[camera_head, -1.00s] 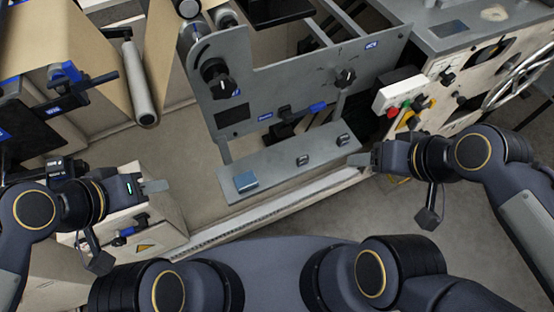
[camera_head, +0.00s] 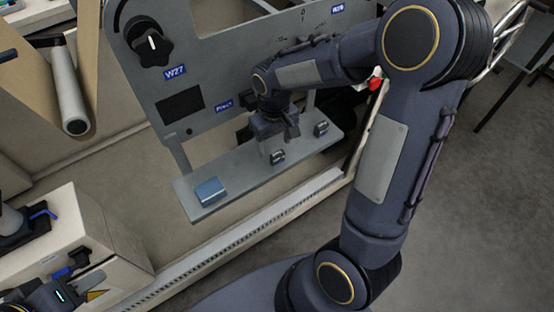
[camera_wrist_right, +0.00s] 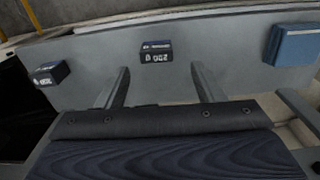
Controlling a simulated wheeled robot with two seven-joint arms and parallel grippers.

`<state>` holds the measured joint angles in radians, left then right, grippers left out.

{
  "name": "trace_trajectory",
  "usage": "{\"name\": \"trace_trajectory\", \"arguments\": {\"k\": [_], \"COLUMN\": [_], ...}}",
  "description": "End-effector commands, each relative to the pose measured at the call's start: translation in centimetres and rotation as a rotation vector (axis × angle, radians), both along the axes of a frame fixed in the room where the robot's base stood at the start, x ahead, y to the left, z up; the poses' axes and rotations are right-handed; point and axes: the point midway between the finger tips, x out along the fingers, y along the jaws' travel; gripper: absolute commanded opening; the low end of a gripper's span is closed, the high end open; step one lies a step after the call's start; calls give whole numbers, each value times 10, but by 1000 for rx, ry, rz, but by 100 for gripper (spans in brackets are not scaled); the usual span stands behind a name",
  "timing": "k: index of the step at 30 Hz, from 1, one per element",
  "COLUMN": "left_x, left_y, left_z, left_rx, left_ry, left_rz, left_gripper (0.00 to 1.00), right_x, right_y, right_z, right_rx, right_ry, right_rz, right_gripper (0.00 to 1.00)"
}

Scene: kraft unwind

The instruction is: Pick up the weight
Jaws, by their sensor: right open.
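Two small dark weights with light labels stand on the grey shelf (camera_head: 235,170): a nearer one (camera_head: 278,157) and one further right (camera_head: 321,128). In the right wrist view the nearer weight (camera_wrist_right: 156,52) lies ahead of and between the fingertips, apart from them, its label upside down; the other weight (camera_wrist_right: 50,74) is at the left. My right gripper (camera_head: 277,143) is open and empty, just above the nearer weight; both fingers show in the wrist view (camera_wrist_right: 162,84). My left gripper (camera_head: 85,286) is at the lower left corner, partly cut off.
A blue box (camera_head: 209,191) lies on the shelf's left end and also shows in the right wrist view (camera_wrist_right: 292,45). A grey upright panel (camera_head: 205,60) with a black knob (camera_head: 150,40) stands behind the shelf. A beige cabinet (camera_head: 80,235) is at the left.

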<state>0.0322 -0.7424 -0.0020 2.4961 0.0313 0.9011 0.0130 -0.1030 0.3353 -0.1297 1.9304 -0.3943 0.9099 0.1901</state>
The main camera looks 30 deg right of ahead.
Motion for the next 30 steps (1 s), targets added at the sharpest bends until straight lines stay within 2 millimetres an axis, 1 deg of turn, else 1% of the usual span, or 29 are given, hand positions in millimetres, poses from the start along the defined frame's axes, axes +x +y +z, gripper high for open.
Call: {"name": "trace_trajectory", "arguments": {"k": [1,3,6,9,17,18,30], "left_x": [0,0,0,0,0,0,0], "left_y": [0,0,0,0,0,0,0], "left_z": [-4,-9,-14,-16,-16,-16,-16], "left_rx": [0,0,0,0,0,0,0], "left_ry": [0,0,0,0,0,0,0], "left_rz": [0,0,0,0,0,0,0], "left_gripper": [36,36,36,36,36,36,36], "right_x": [-2,-5,-8,-7,-7,-7,-7], "right_y": [-1,-3,-4,-4,-4,-4,-4], "right_z": [-9,-21,-36,-45,-47,-47,-47], "right_rx": [0,0,0,0,1,1,1], "right_ry": [3,4,4,2,1,1,0], "right_rz": [-1,-1,0,0,-1,-1,0], "right_gripper": [62,62,62,62,62,60,8]}}
